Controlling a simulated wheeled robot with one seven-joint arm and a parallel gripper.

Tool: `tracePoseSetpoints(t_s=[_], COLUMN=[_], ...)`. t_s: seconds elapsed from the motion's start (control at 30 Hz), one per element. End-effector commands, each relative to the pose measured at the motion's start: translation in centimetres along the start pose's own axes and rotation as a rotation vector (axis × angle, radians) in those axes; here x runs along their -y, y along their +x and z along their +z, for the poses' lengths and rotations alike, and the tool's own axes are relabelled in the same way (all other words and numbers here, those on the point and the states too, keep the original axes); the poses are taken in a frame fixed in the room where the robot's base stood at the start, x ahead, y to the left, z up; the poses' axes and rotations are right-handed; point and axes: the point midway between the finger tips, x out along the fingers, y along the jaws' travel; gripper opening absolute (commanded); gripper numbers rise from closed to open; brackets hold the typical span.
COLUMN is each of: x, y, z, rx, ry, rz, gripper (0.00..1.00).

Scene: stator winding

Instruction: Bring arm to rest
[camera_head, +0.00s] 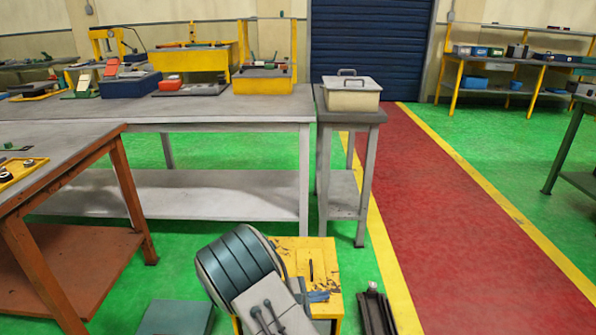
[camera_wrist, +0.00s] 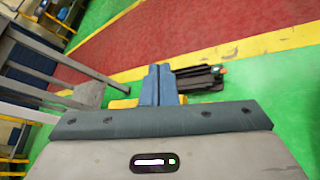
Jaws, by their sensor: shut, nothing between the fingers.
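My gripper (camera_head: 318,296) shows at the bottom centre of the head view, low in front of a yellow block with worn patches (camera_head: 308,258). In the wrist view its two blue fingers (camera_wrist: 158,84) lie side by side with no gap. They are shut and hold nothing. The arm is folded low, and its grey links hide part of the yellow block. I cannot tell whether the fingers touch the block.
A dark slotted metal part (camera_head: 375,311) lies on the floor right of my gripper. A grey workbench (camera_head: 215,108) and side table (camera_head: 345,117) with a lidded box (camera_head: 351,96) stand ahead. An orange bench (camera_head: 75,160) stands left. The red walkway (camera_head: 450,235) is clear.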

Motion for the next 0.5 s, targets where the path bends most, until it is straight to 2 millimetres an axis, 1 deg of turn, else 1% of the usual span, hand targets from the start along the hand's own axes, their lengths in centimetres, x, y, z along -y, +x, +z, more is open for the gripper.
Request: tracePoseSetpoints(t_s=[0.03, 0.07, 0.1, 0.27, 0.3, 0.5], x=[-0.9, -1.0, -1.2, -1.5, -1.5, -1.5], y=[-0.3, -0.4, -0.5, -1.4, -1.7, -3.8], z=[3.1, 4.4, 6.1, 12.7, 14.3, 21.9], rx=[-0.01, -0.015, -0.02, -0.055, -0.065, -0.12], ry=[0.054, 0.083, 0.121, 0.273, 0.311, 0.507], rz=[-0.065, -0.102, -0.15, -0.334, -0.377, -0.58], gripper=[0.0, 0.0, 0.0, 0.0, 0.0, 0.0])
